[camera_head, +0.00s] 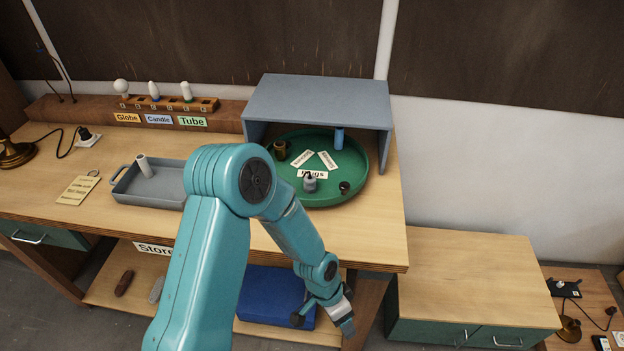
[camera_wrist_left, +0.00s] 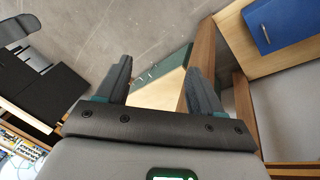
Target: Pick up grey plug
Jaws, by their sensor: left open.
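The grey plug (camera_head: 310,184) stands on the round green tray (camera_head: 352,155), next to a label that is partly hidden and reads like "Plugs". The tray lies on the bench under a blue-grey open-fronted cover (camera_head: 318,100). My left gripper (camera_head: 346,326) is low in front of the bench's right end, below the bench top and well away from the plug. In the left wrist view its jaws (camera_wrist_left: 158,70) are apart with nothing between them; floor and furniture show beyond. The plug is not seen in that view. My right gripper is not in view.
The tray also holds a dark plug (camera_head: 344,187), a brass-coloured piece (camera_head: 280,150), a blue cylinder (camera_head: 339,138) and labels. A grey tray (camera_head: 150,187) with a white cylinder stands left. A blue box (camera_head: 262,290) is on the lower shelf, beside my gripper. A low cabinet (camera_head: 470,275) stands right.

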